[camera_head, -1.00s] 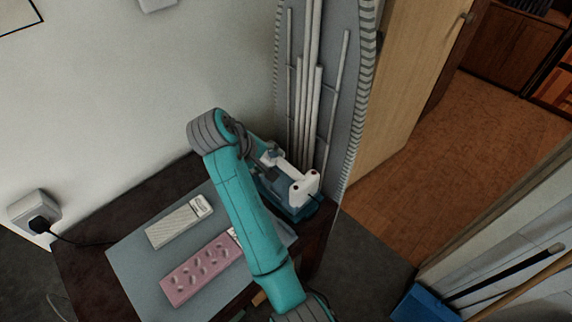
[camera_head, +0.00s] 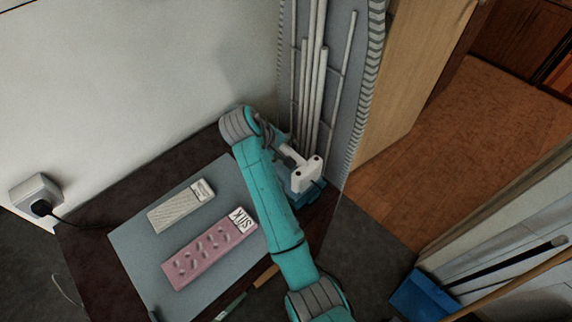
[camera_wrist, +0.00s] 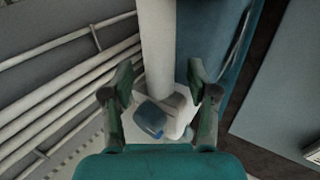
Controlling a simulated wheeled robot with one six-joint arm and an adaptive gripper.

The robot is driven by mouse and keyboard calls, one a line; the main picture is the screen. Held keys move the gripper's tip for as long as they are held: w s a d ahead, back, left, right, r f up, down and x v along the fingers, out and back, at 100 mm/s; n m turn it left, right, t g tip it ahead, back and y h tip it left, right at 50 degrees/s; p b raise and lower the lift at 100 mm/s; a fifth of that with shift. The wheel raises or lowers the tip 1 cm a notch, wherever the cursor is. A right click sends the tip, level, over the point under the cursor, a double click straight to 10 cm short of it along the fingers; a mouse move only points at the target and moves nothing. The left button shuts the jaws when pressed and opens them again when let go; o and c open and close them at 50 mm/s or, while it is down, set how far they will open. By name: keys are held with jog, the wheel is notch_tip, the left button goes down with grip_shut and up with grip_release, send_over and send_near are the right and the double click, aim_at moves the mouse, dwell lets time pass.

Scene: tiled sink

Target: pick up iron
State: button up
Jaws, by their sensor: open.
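The iron (camera_head: 307,178) stands at the right end of the dark table, close to the wall. Its white handle and blue body show beside my arm, which hides part of it. In the wrist view the iron's white handle (camera_wrist: 157,50) runs down between the fingers, with the blue body to its right and a small blue part lower down. My gripper (camera_wrist: 160,85) is open, with one finger on each side of the handle. I cannot tell whether either finger touches it. In the head view my arm mostly hides the gripper.
A grey mat (camera_head: 135,250) on the table holds a pale box (camera_head: 178,208) and a pink box (camera_head: 205,252). White pipes or rods (camera_head: 318,90) stand behind the iron. A plugged socket (camera_head: 38,195) is at left. A blue dustpan (camera_head: 420,296) is at lower right.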

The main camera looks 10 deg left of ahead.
jog(key=shift+w+d+f, duration=0.2)
jog(key=shift+w+f, duration=0.05)
jog(key=shift+f, duration=0.3)
grip_shut()
jog(key=shift+r, duration=0.2)
